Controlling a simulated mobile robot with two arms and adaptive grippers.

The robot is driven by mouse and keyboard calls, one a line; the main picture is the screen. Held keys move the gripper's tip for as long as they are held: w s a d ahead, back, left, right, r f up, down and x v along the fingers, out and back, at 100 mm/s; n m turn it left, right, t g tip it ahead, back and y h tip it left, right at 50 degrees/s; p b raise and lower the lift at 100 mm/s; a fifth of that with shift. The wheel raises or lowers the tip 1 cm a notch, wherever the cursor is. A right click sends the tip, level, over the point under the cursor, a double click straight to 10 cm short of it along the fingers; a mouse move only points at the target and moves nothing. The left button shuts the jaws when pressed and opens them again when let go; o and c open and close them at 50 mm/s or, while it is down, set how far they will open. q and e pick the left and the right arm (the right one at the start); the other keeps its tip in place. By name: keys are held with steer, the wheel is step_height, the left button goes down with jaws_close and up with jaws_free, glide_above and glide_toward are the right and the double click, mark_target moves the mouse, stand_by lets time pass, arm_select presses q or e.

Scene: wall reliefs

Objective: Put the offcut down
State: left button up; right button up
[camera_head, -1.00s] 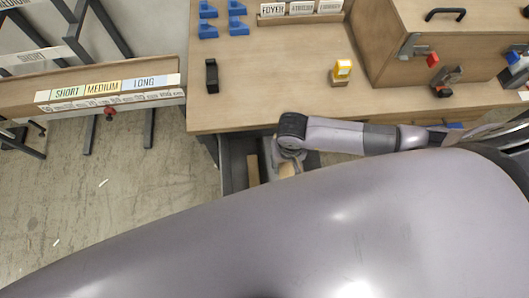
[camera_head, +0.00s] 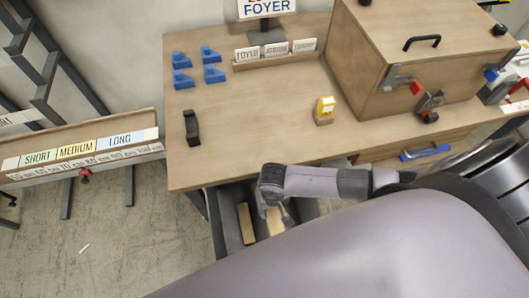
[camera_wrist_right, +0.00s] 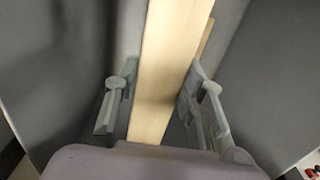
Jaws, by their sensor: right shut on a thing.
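My right gripper (camera_head: 282,208) is low in a dark grey bin (camera_head: 230,243) under the front edge of the workbench. It is shut on the offcut, a pale wooden strip (camera_wrist_right: 162,75), which runs between its two fingers in the right wrist view. Part of the offcut (camera_head: 275,221) also shows beside the gripper in the head view. A second pale wooden piece (camera_head: 246,224) lies in the bin to the left. Whether the held offcut touches the bin floor, I cannot tell. My left gripper is not in view.
The workbench (camera_head: 250,125) is above the bin, with blue blocks (camera_head: 212,74), a black handle (camera_head: 191,127), a yellow-topped block (camera_head: 325,108) and a wooden box (camera_head: 420,50) on it. A rack labelled SHORT, MEDIUM, LONG (camera_head: 80,150) stands at left.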

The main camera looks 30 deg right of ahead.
steer(key=shift+s+f+b, duration=0.1)
steer(key=shift+f+b, duration=1.7)
steer(key=shift+f, duration=7.65)
steer(key=shift+f+b, duration=0.25)
steer(key=shift+b, duration=0.05)
steer(key=shift+f+b, duration=0.35)
steer(key=shift+b, duration=0.05)
steer(key=o, duration=1.3)
steer(key=shift+o, duration=0.2)
steer(key=shift+r, duration=0.15)
